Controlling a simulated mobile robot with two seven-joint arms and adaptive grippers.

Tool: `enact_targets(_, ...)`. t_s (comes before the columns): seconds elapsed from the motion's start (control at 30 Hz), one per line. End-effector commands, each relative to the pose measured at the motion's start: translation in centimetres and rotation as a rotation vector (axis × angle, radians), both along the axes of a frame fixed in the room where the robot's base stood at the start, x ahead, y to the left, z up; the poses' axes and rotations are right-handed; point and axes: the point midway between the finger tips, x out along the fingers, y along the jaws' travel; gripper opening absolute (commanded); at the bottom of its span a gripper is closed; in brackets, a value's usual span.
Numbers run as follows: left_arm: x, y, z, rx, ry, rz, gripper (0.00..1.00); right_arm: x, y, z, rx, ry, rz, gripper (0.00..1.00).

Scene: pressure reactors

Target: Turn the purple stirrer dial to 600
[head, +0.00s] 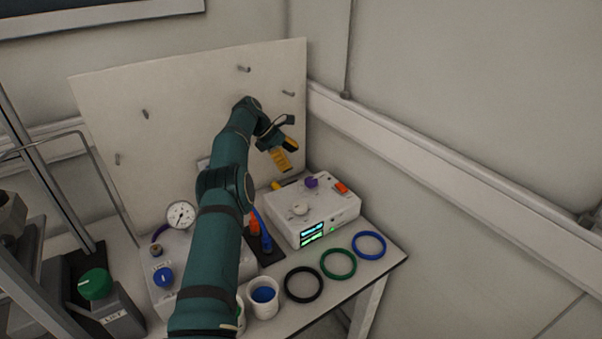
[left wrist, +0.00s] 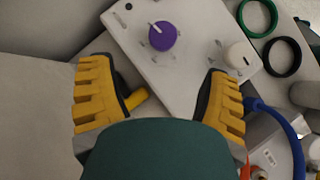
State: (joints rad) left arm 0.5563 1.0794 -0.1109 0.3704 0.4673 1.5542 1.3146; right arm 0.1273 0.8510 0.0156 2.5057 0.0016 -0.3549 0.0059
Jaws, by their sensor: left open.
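The purple stirrer dial (head: 311,182) stands on top of a white control box (head: 336,207) at the right of the table. In the left wrist view the purple dial (left wrist: 162,35) has a white pointer line toward its upper left; the scale marks are too small to read. My left gripper (head: 287,160) hangs above and to the left of the dial in the head view. In the left wrist view its yellow fingers (left wrist: 160,95) are spread wide with nothing held. The dial lies beyond the fingertips, not between them. My right gripper is not in view.
A white knob (head: 300,208), an orange switch (head: 341,187) and a lit display (head: 312,230) are on the same box. Black (head: 303,284), green (head: 338,264) and blue (head: 369,245) rings lie in front. A wall rail (head: 420,165) runs behind the box.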

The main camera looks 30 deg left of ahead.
Motion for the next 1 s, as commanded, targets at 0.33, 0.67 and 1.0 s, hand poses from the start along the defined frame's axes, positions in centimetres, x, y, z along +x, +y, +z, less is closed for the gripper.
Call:
enact_targets(0.33, 0.5, -5.4, 2.1, 0.685, -0.145, -0.651, 0.77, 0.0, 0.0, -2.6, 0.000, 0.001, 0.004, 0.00)
enact_targets(0.67, -1.4, -8.3, 4.4, 1.071, -0.256, -1.209, 0.77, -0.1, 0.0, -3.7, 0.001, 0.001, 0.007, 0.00)
enact_targets(1.0, -0.7, -8.0, 1.9, 1.101, -0.265, -1.267, 0.77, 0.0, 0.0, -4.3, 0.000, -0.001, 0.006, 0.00)
